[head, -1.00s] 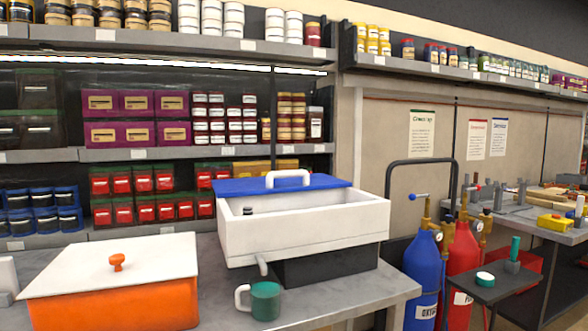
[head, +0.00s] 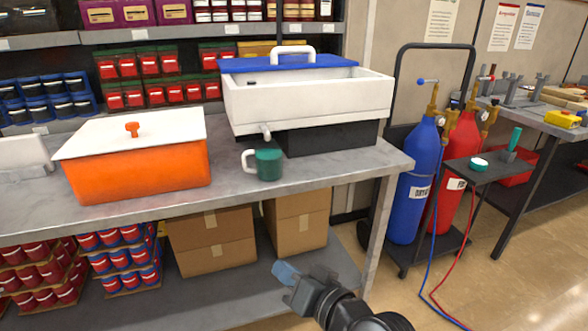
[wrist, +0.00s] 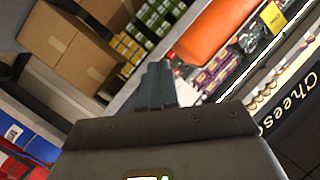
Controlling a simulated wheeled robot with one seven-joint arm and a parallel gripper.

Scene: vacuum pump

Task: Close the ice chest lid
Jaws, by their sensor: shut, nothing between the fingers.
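The ice chest (head: 300,103) is a white box on a dark base on the grey counter, with a spigot at its front. Its blue lid (head: 245,66) with a white handle (head: 292,53) lies flat toward the back, leaving the front part of the top uncovered. A small dark item shows inside near the left end. My gripper (head: 285,272) is low in front of the counter, below and apart from the chest. Its bluish fingers are together and empty in the wrist view (wrist: 158,82). The chest is not recognisable in the wrist view.
A green mug (head: 268,164) stands below the spigot. An orange box (head: 135,170) with a white lid is at the left. The counter's front edge (head: 340,188) lies above my gripper. Blue (head: 418,180) and red cylinders stand at right.

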